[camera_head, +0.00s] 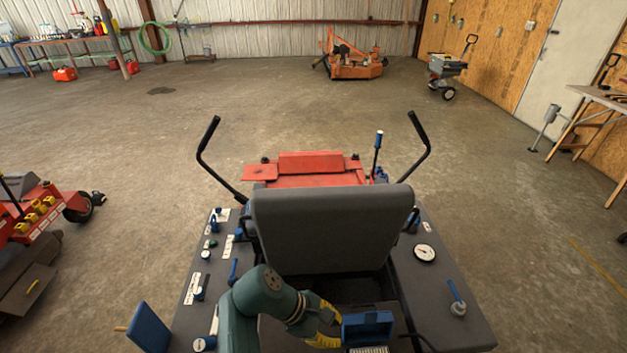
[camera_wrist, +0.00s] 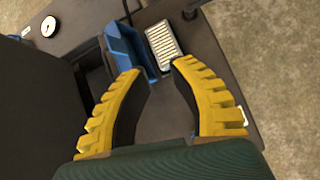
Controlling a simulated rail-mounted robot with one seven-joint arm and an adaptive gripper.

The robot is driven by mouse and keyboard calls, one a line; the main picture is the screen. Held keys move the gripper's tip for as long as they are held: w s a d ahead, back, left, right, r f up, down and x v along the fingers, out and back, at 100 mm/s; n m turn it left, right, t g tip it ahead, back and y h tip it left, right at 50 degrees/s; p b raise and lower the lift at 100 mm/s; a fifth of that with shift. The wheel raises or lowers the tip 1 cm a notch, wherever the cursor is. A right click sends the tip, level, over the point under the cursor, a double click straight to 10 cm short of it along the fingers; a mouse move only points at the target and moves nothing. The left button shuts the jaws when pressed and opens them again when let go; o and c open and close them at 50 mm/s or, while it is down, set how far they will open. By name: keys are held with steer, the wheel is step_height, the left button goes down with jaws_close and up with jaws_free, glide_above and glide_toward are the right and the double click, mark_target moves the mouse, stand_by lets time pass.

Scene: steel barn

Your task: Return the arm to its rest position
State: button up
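My arm (camera_head: 264,298) is teal and reaches in low behind the black seat of the machine. My gripper (camera_head: 326,327) has yellow ribbed fingers and hangs just left of a blue box (camera_head: 367,328). In the wrist view my gripper (camera_wrist: 157,69) is open, with its fingertips apart and nothing between them but the dark surface beyond. The blue box also shows in the wrist view (camera_wrist: 128,48), just past the fingertips, beside a pale slatted panel (camera_wrist: 163,42). Whether a finger touches the box cannot be told.
The black seat (camera_head: 330,228) stands close ahead of the arm. Side panels carry blue levers (camera_head: 457,298) and a round gauge (camera_head: 424,253). Two black steering levers (camera_head: 207,135) rise farther ahead. Another red machine (camera_head: 45,210) stands at left. The concrete floor around is mostly clear.

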steer(key=w+d+r+m+t+y, duration=0.3)
steer(key=w+d+r+m+t, duration=0.1)
steer(key=d+r+m+t, duration=0.15)
step_height(320, 180, up, 14)
steer(key=s+m+t+y, duration=0.1)
steer(key=m+t, duration=0.3)
steer(key=t, duration=0.3)
steer(key=s+a+r+m+t+y, duration=0.25)
steer(key=s+r+t, duration=0.3)
steer(key=r, duration=0.65)
steer(key=s+a+r+m+t+y, duration=0.1)
steer(key=s+r+m+t, duration=0.25)
steer(key=s+r, duration=0.6)
step_height(320, 180, up, 30)
steer(key=w+m+p, duration=0.1)
steer(key=w+p, duration=0.1)
steer(key=p, duration=2.5)
steer(key=shift+w+f+t, duration=0.25)
steer(key=shift+w+t, duration=0.05)
steer(key=shift+t, duration=0.15)
